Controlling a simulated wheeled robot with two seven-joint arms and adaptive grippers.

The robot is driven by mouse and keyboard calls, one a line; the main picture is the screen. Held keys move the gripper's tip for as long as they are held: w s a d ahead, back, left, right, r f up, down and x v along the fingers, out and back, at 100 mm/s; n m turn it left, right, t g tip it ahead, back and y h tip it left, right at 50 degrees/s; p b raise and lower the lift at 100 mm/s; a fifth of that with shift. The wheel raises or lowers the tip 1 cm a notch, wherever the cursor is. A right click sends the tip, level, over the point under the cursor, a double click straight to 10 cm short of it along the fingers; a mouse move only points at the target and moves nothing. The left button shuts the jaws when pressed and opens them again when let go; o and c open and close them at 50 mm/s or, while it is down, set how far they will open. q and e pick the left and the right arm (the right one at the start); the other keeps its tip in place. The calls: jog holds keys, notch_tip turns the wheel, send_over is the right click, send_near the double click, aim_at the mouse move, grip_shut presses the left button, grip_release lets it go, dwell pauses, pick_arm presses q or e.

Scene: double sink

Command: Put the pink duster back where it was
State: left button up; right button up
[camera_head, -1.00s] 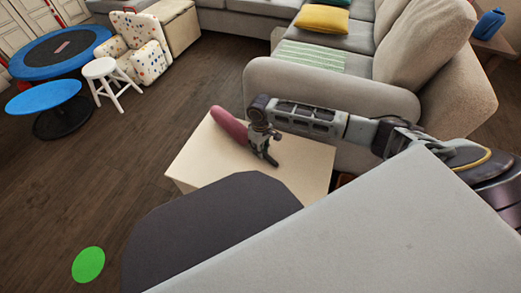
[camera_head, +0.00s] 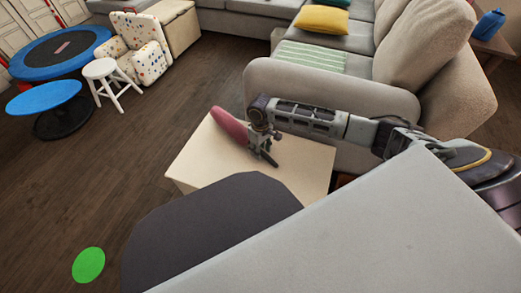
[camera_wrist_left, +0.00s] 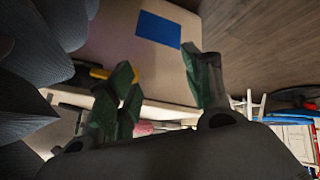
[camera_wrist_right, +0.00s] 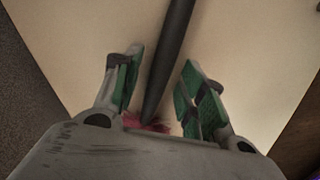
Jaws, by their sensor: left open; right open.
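The pink duster (camera_head: 231,126) lies on the cream low table (camera_head: 200,163), its pink head toward the table's far left edge. My right gripper (camera_head: 268,158) is over the table at the duster's right end. In the right wrist view its open fingers (camera_wrist_right: 160,75) stand on either side of the duster's dark handle (camera_wrist_right: 174,45), with a gap on each side. A bit of pink fluff (camera_wrist_right: 147,125) shows below the handle, partly hidden by the gripper body. My left gripper (camera_wrist_left: 158,85) is open and empty in the left wrist view; it is outside the head view.
A grey sofa (camera_head: 330,84) stands right behind the table. A white stool (camera_head: 101,68), a blue-topped round table (camera_head: 43,97) and a patterned armchair (camera_head: 140,40) are at the upper left. A green disc (camera_head: 89,265) shows at the lower left. The wooden floor between is clear.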

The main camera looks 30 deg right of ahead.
jog(key=shift+r+p, duration=0.35)
jog(key=shift+r, duration=0.5)
notch_tip(320, 180, up, 4)
jog(key=shift+w+f+p, duration=0.15)
jog(key=shift+p, duration=0.65)
pick_arm(q)
notch_tip(320, 180, up, 8)
jog(key=a+g+y+p, duration=0.1)
jog(key=p, duration=0.1)
jog(key=shift+s+a+f+m, duration=0.15)
jog(key=shift+s+a+m, duration=0.15)
jog(key=shift+s, duration=0.05)
pick_arm(e)
notch_tip(320, 180, up, 6)
jog(key=shift+w, duration=0.1)
pick_arm(q)
jog(key=shift+s+f, duration=0.1)
jog(key=shift+s, duration=0.1)
pick_arm(e)
jog(key=shift+d, duration=0.1)
